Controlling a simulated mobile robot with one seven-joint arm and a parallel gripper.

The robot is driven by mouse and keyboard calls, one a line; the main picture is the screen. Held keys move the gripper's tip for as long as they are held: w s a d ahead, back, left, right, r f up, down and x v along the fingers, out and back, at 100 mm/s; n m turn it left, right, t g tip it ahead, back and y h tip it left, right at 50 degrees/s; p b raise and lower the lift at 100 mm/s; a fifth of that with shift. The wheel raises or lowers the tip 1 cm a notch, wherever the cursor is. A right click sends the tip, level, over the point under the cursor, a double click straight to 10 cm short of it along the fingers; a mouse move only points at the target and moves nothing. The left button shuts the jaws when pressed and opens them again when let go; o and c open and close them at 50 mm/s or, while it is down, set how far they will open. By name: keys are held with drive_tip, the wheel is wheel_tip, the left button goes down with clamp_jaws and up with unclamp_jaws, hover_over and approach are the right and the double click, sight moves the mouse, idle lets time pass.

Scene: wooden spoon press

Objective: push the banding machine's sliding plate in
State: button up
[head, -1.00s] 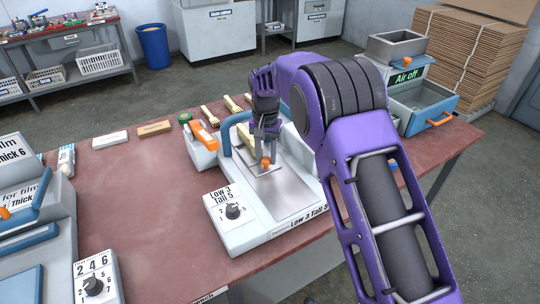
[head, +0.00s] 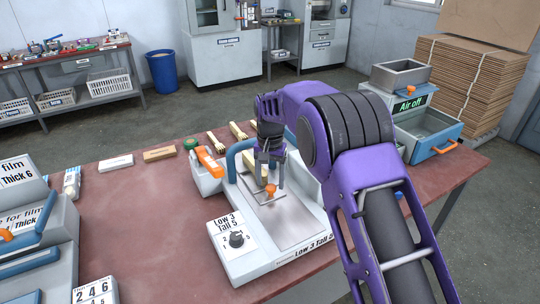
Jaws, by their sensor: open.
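The banding machine (head: 218,262) stands on the red-brown table, with a dial on a "Low 3 Tall 5" panel at its front left. Its metal sliding plate (head: 290,226) lies flat on top and carries a small orange knob (head: 270,190). A blue arch handle (head: 233,160) stands at the machine's rear left. A bundle of wooden spoons (head: 248,162) sits by the arch, partly hidden by my gripper. My gripper (head: 271,180) points down, open, just above and behind the orange knob; I cannot tell whether it touches the knob.
An orange-handled tool (head: 209,162) and a green-topped item (head: 190,144) stand left of the machine. Wooden bundles (head: 217,142) lie behind it. The "Air off" unit (head: 412,125) with its open blue drawer stands at the right. The table's left middle (head: 140,215) is clear.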

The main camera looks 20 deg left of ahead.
wheel_tip(320, 180, up, 16)
drive_tip(key=p, duration=0.1)
drive_tip(key=shift+r+p, duration=0.2)
drive_tip(key=shift+p, duration=0.15)
drive_tip(key=shift+d, duration=0.1)
